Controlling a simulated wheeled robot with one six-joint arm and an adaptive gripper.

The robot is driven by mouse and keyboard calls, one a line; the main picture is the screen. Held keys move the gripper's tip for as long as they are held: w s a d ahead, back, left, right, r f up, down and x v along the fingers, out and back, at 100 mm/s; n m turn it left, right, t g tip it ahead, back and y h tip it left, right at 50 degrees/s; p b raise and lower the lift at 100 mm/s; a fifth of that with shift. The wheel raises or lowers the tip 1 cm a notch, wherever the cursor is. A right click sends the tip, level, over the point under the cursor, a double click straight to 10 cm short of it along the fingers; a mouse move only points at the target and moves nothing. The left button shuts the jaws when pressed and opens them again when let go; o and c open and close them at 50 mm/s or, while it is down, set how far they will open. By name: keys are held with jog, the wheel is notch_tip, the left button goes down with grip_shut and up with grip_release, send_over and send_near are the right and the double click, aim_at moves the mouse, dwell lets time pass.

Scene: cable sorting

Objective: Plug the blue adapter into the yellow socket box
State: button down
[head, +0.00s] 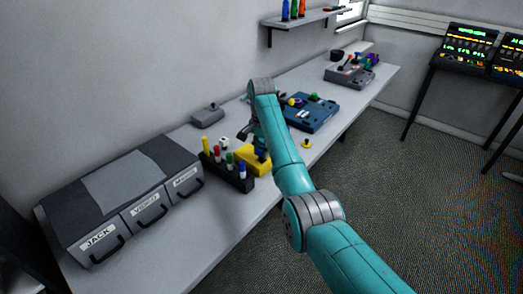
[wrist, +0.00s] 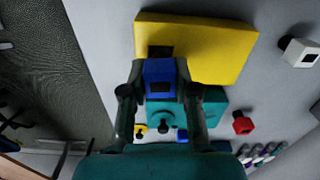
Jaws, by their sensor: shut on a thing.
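In the wrist view, my gripper (wrist: 161,74) is shut on the blue adapter (wrist: 161,79), with one finger on each side of it. The yellow socket box (wrist: 210,48) lies just beyond the adapter. A dark opening (wrist: 159,52) in the box lines up with the adapter's far end. I cannot tell whether the adapter touches the box or has entered the opening.
A dark rack (head: 238,180) of several coloured plugs stands against the yellow box's left side. Grey drawers (head: 125,200) fill the table's left end. A blue panel (head: 313,115) with connectors lies farther right. A small yellow piece (head: 306,143) lies near the table's front edge.

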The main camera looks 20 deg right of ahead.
jog(key=shift+f, duration=1.05)
dwell(1.2)
jog(key=shift+c, duration=1.5)
grip_release()
jog(key=shift+r, duration=0.1)
jog(key=shift+r, duration=3.4)
